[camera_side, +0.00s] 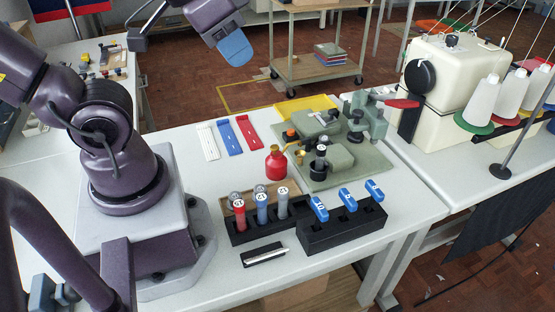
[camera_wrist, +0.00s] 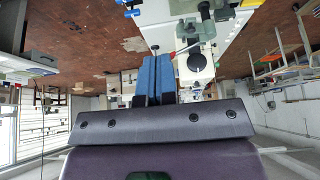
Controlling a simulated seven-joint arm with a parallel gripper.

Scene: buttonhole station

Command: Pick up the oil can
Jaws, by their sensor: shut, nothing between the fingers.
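The oil can (camera_side: 276,163) is a small red can with a brass-coloured top and spout. It stands upright on the white table, just left of the green machine base, in the side view. My gripper (camera_side: 236,50) is high above the table's far edge in the side view, well apart from the can. Its blue fingers (camera_wrist: 155,80) are together in the wrist view, with nothing between them. I cannot make out the oil can in the wrist view.
A black rack (camera_side: 254,234) with several labelled tubes stands in front of the can. A second black block (camera_side: 343,232) holds blue tools. The green machine (camera_side: 345,165) stands close on the can's right. White, blue and red strips (camera_side: 229,138) lie behind. Bare table lies left of the can.

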